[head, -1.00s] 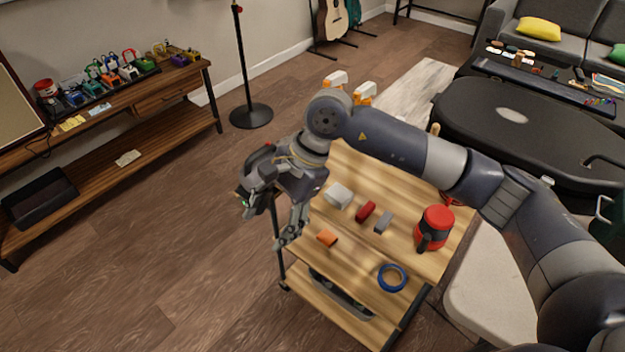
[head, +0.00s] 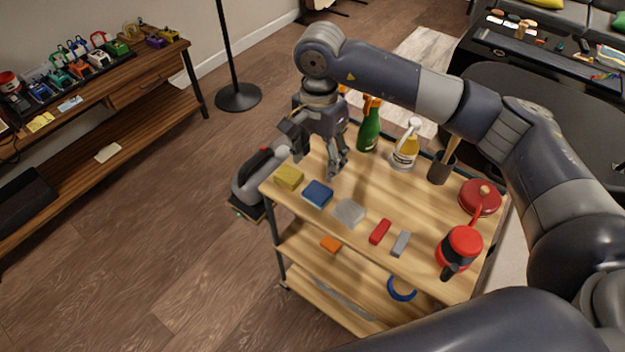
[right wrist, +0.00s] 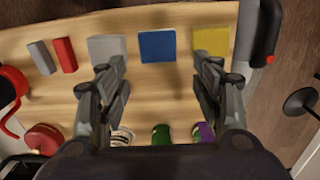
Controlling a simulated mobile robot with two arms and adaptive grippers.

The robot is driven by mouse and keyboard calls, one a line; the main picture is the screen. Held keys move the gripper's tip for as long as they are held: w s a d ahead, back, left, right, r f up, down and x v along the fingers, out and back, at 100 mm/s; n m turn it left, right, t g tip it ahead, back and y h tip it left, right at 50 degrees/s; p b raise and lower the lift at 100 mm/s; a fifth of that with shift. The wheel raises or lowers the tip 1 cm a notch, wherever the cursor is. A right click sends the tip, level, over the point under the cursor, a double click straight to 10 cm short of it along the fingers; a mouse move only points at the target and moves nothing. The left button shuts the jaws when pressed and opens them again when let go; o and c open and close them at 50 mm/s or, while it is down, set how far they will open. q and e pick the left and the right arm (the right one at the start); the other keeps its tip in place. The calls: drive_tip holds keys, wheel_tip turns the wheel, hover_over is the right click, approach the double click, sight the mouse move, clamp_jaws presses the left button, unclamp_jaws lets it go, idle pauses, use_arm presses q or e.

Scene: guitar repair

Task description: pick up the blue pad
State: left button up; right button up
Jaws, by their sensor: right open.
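The blue pad (head: 318,194) lies flat on the cart's wooden top, between a yellow pad (head: 289,177) and a light grey pad (head: 349,212). In the right wrist view the blue pad (right wrist: 157,46) shows whole, ahead of the fingertips and between their lines. My right gripper (head: 318,169) is open and empty, above the cart top just behind the blue pad in the head view. Its two spread fingers also show in the right wrist view (right wrist: 158,75). My left gripper is not seen.
A red block (head: 380,231) and a grey block (head: 400,244) lie right of the pads. A green bottle (head: 369,130), a clear bottle (head: 405,150), a red lidded pan (head: 480,197) and a red-black jug (head: 461,249) stand on the cart. A black-grey tool (head: 256,178) hangs at its left edge.

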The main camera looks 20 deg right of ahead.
sight(318, 191)
drive_tip(key=f, duration=0.2)
drive_tip(key=s+f, duration=0.1)
drive_tip(key=f, duration=0.1)
drive_tip(key=shift+f+p, duration=0.35)
drive_tip(key=f, duration=0.2)
drive_tip(key=f+p, duration=0.1)
drive_tip(key=f, duration=0.1)
drive_tip(key=shift+w+f, duration=0.2)
drive_tip(key=shift+f, duration=0.1)
drive_tip(key=c, duration=0.4)
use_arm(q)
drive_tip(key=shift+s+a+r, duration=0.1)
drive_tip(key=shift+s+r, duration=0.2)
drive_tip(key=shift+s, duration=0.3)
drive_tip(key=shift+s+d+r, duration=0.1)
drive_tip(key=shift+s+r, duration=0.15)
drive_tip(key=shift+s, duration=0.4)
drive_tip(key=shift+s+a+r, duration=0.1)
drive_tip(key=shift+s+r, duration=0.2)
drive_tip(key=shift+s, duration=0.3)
use_arm(e)
drive_tip(key=shift+c, duration=0.9)
